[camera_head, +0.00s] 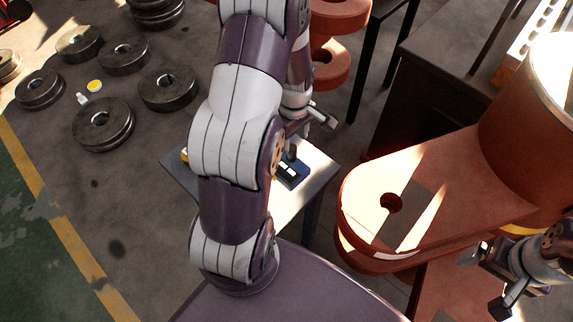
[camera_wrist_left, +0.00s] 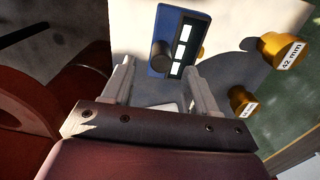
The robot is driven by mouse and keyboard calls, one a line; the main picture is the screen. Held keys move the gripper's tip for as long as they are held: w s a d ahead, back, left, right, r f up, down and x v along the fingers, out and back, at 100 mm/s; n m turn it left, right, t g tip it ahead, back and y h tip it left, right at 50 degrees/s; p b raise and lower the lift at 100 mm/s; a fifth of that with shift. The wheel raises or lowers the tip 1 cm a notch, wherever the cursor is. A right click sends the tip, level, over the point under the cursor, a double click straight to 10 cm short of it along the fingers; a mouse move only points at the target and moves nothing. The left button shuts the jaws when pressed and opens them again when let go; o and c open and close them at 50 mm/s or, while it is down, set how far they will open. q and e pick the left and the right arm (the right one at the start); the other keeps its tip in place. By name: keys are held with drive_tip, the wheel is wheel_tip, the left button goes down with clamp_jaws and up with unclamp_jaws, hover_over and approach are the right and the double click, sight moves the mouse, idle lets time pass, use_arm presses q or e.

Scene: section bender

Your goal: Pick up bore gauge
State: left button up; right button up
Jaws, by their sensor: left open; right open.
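A blue block with white label windows (camera_wrist_left: 186,42) and a dark round knob (camera_wrist_left: 163,56) lies on a pale table, seen in the left wrist view; it also shows in the head view (camera_head: 291,171). Gold cylinders with size labels, one reading 42 mm (camera_wrist_left: 280,50), stand to its right, with a second (camera_wrist_left: 242,100) nearer. No label names the bore gauge, so I cannot tell which item it is. My left gripper (camera_wrist_left: 160,85) is open and empty, its fingers pointing toward the blue block, apart from it. My right gripper (camera_head: 487,282) is open at the lower right, empty.
The small table (camera_head: 320,165) is partly hidden behind my left arm. A large orange machine (camera_head: 440,180) stands to its right. Grey discs (camera_head: 103,124) and a yellow-topped item (camera_head: 95,86) lie on the floor at left. Orange rings (camera_head: 330,62) are stacked behind the table.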

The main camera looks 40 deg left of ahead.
sight(292, 147)
use_arm(q)
wheel_tip(292, 147, down, 7)
drive_tip(key=shift+a+r+b, duration=0.15)
drive_tip(key=shift+b, duration=0.25)
drive_tip(key=shift+s+r, duration=0.1)
drive_tip(key=shift+s, duration=0.05)
drive_tip(key=c, duration=1)
clamp_jaws()
drive_tip(key=shift+r, duration=0.1)
